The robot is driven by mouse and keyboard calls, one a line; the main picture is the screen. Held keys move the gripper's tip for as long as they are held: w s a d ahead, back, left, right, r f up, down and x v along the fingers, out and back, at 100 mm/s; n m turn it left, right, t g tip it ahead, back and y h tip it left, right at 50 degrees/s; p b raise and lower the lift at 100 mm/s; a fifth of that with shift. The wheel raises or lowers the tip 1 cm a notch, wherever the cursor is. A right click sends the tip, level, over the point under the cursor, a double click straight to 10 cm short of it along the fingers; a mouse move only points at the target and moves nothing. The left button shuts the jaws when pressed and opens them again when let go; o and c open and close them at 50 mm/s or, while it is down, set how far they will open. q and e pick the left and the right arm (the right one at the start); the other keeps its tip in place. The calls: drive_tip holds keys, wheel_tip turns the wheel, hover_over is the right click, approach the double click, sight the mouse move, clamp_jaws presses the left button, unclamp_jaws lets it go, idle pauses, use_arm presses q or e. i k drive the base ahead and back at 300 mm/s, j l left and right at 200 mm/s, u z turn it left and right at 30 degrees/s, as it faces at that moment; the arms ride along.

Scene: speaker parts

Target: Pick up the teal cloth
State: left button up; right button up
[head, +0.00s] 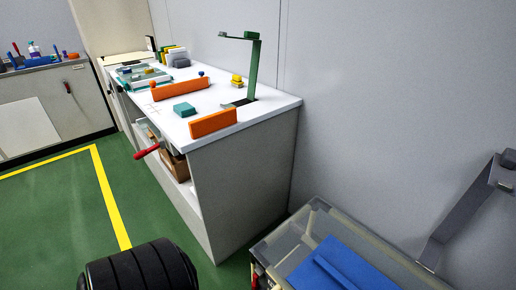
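The teal cloth (184,109) looks like a small folded block. It lies flat on the white top of the workbench (218,101), behind and left of an orange bar at the near end. Its top and near sides are in plain view and nothing touches it from above. Neither my left nor my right gripper is in view.
Orange bars (213,123) (181,89) lie near the cloth. A green lamp-like stand (253,72) rises at the bench's right. A red handle (147,152) sticks out below the top. A clear bin (280,241) holds blue material. Green floor at left is open.

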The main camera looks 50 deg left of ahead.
sight(184, 110)
drive_tip(key=k+l+u, duration=0.1)
drive_tip(key=u, duration=0.75)
drive_tip(key=k+u, duration=0.15)
drive_tip(key=u, duration=0.3)
